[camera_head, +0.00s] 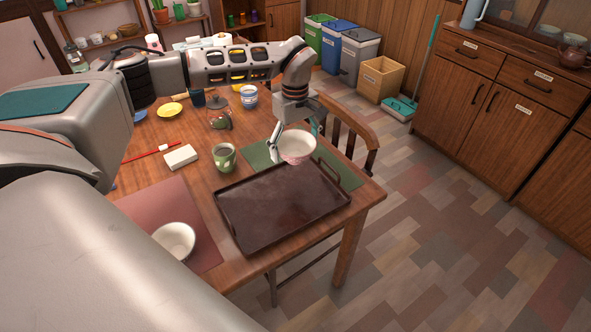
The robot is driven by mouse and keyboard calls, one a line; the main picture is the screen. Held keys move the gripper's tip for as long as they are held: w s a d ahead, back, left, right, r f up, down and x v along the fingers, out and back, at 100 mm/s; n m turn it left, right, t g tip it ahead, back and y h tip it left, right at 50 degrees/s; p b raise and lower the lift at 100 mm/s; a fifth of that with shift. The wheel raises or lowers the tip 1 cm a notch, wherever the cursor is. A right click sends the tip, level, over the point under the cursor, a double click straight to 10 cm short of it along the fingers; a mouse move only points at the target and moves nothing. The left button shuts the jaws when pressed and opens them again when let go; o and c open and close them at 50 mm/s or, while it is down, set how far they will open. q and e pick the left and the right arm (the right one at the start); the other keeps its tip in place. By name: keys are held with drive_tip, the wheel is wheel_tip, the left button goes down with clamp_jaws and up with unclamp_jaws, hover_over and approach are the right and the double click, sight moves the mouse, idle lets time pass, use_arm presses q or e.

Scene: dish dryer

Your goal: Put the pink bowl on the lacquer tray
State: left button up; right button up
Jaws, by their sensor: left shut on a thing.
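The pink bowl (296,147) has a pale inside and a pink outer wall. My left gripper (290,138) is shut on its rim, with one finger showing at the bowl's left side. The bowl is over or just beyond the far edge of the dark brown lacquer tray (270,208), near the green placemat; its exact height is hard to tell. The tray lies on the near right part of the wooden table and is empty. My right gripper is not in view.
A white bowl (175,240) sits on a reddish placemat (195,206) left of the tray. A green cup (224,157) stands close behind the tray's left side. A white block (180,157) and a glass teapot (219,117) are farther back. A wooden chair (350,135) stands behind the table's right edge.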

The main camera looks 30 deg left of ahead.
use_arm(q)
wheel_tip(320, 180, down, 3)
drive_tip(key=shift+f, duration=0.85)
wheel_tip(320, 180, down, 4)
drive_tip(key=shift+r+b, duration=0.15)
drive_tip(key=shift+b, duration=0.35)
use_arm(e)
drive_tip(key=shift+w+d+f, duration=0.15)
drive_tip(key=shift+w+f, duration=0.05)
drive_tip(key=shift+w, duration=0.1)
use_arm(q)
drive_tip(key=shift+r, duration=0.1)
drive_tip(key=o, duration=1.3)
drive_tip(key=shift+f, duration=0.2)
drive_tip(key=shift+c, duration=0.2)
